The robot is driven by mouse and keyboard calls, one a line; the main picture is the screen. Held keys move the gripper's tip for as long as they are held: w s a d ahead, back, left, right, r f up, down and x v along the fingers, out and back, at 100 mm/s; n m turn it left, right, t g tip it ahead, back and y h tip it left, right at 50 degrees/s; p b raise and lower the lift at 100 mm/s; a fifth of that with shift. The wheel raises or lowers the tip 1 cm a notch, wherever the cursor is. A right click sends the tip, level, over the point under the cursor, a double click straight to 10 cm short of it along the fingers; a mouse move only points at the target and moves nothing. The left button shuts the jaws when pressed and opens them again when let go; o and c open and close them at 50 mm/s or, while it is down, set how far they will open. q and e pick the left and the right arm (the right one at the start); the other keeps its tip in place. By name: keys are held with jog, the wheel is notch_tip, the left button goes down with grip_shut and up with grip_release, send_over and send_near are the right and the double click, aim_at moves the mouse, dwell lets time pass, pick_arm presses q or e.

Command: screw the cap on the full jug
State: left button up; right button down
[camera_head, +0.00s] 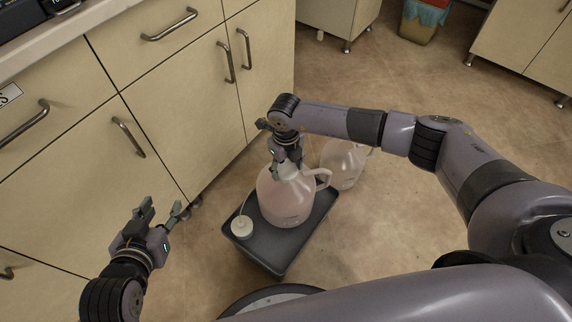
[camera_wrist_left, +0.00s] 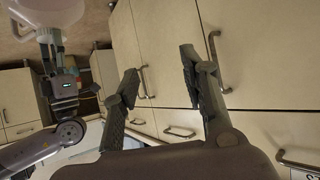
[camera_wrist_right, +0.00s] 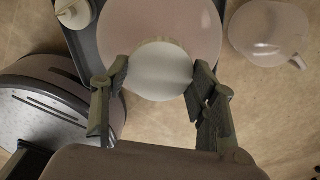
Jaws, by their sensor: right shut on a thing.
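A large translucent pinkish jug (camera_head: 284,202) with a handle stands upright in a dark grey tray (camera_head: 283,262) on the floor. My right gripper (camera_head: 286,158) is above its neck, pointing down. In the right wrist view its fingers are shut on a round white cap (camera_wrist_right: 162,70), which lies over the jug's top (camera_wrist_right: 190,22). The gripper mostly hides the neck in the head view, so I cannot tell how tightly the cap sits. My left gripper (camera_head: 163,212) is open and empty in front of the cabinets, left of the tray.
A second jug (camera_head: 343,163) stands on the floor behind the tray, partly behind my right arm. A white cap with a thin tube (camera_head: 242,227) lies at the tray's left side. Beige cabinets (camera_head: 185,95) with handles line the left. Open floor lies to the right.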

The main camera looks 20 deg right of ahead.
pick_arm(q)
jog(key=shift+s+a+f+g+y+p, duration=0.15)
jog(key=shift+s+a+f+g, duration=0.1)
jog(key=shift+s+f+g, duration=0.35)
jog(key=shift+s+a+f+g+y+p, duration=0.2)
jog(key=shift+s+f+g, duration=0.2)
jog(key=shift+s+f, duration=0.35)
pick_arm(e)
jog(key=shift+s+d+f+m, duration=0.1)
jog(key=shift+m, duration=0.6)
jog(key=c, duration=1)
grip_release()
jog(key=o, duration=0.5)
pick_arm(q)
jog(key=shift+w+r, duration=0.2)
jog(key=shift+r, duration=0.05)
pick_arm(e)
jog(key=shift+o, duration=0.2)
pick_arm(q)
jog(key=shift+w, duration=0.1)
